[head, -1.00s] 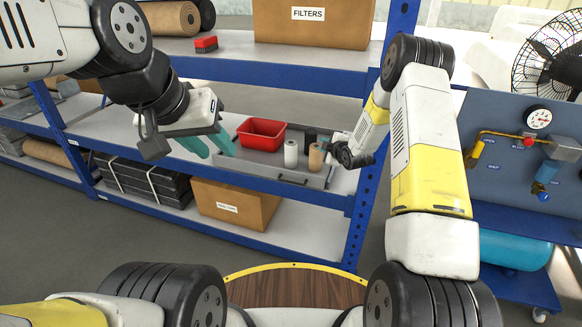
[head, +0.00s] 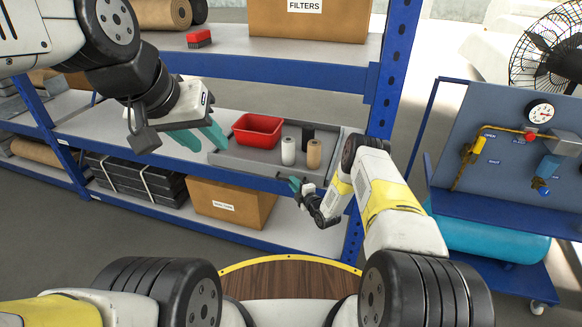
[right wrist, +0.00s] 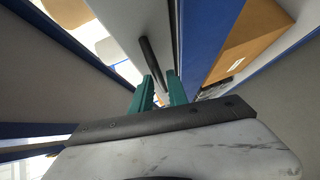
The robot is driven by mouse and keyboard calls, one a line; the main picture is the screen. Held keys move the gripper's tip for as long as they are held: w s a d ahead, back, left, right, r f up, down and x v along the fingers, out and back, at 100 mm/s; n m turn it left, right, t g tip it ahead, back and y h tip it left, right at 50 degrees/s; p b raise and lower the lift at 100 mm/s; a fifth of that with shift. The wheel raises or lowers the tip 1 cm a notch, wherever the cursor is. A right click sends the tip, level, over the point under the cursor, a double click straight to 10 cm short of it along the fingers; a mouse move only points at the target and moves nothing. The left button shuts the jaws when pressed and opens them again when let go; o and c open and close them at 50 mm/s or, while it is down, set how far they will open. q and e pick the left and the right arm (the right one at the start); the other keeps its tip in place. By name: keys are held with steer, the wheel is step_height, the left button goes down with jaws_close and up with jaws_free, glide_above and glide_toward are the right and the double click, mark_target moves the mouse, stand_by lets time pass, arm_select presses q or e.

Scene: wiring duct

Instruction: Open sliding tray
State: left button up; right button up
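The grey sliding tray (head: 232,160) lies on the middle shelf. It holds a red bin (head: 257,131), a white roll (head: 288,151), a tan roll (head: 313,154) and a black item (head: 307,133). My right gripper (head: 294,184) is low at the tray's front edge. In the right wrist view the dark bar handle (right wrist: 152,58) runs down to between the fingertips of the same gripper (right wrist: 161,78). These fingers stand apart; I cannot tell whether they touch the bar. My left gripper (head: 203,138) is open and empty above the shelf, left of the red bin.
A blue shelf post (head: 385,100) stands just right of the tray. Cardboard boxes sit above (head: 310,18) and below (head: 232,201). A gauge panel cart (head: 505,165) is at the right. The floor before the shelf is clear.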

steer(key=shift+x, duration=1.15)
jaws_close()
steer(key=shift+d, duration=0.1)
stand_by(0.5)
